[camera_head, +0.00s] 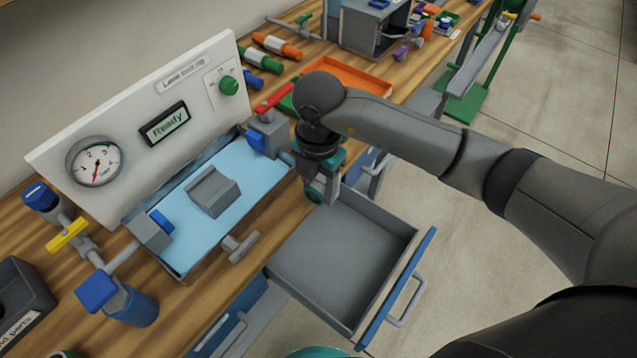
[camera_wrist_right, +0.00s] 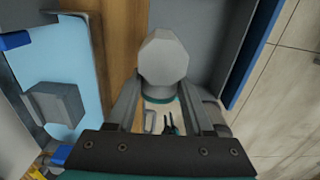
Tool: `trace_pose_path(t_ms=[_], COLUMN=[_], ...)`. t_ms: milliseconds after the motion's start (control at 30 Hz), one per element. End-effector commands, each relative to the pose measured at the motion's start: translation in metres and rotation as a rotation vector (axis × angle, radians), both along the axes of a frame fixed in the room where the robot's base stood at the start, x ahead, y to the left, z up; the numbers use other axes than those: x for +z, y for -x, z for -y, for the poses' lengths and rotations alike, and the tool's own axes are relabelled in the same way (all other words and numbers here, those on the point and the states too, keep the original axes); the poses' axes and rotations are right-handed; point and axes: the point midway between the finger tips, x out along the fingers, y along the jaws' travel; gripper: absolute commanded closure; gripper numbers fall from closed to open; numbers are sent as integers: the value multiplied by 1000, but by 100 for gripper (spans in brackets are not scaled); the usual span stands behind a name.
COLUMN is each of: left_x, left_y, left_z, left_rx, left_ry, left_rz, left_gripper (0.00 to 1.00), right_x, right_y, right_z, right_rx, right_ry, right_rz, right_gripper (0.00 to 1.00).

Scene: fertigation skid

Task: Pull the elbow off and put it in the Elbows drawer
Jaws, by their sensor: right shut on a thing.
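My right gripper (camera_head: 328,180) reaches in from the right and points down near the back left corner of an open drawer. In the right wrist view its two fingers (camera_wrist_right: 163,108) are shut on the elbow (camera_wrist_right: 163,58), a grey faceted piece with a teal collar. In the head view the elbow's teal end (camera_head: 316,193) shows under the gripper, by the bench edge; the rest is hidden. The open grey drawer (camera_head: 385,318) has a blue front and looks empty inside. Its label is not readable. My left gripper is not in view.
A tray with a light blue floor (camera_head: 225,165) holds a grey block (camera_head: 212,190). Blue-capped valves and pipe pieces flank it. Behind stands a white panel (camera_head: 140,125) with a gauge and a "Ready" display. An orange tray (camera_head: 350,75) lies farther along the bench.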

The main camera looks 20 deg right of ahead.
Motion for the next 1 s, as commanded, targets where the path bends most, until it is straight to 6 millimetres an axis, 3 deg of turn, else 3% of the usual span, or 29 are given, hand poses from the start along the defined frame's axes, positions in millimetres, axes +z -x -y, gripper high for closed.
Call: trace_pose_path(t_ms=[267, 700, 1000], left_x=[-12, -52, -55], left_y=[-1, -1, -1], left_z=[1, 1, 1], left_rx=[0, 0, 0], left_ry=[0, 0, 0], left_rz=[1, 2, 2], left_gripper=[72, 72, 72], right_x=[-12, -56, -60], right_y=[0, 0, 0], right_z=[0, 0, 0], right_rx=[-19, -16, -16], right_ry=[0, 0, 0], right_rz=[0, 0, 0], right_gripper=[100, 100, 100])
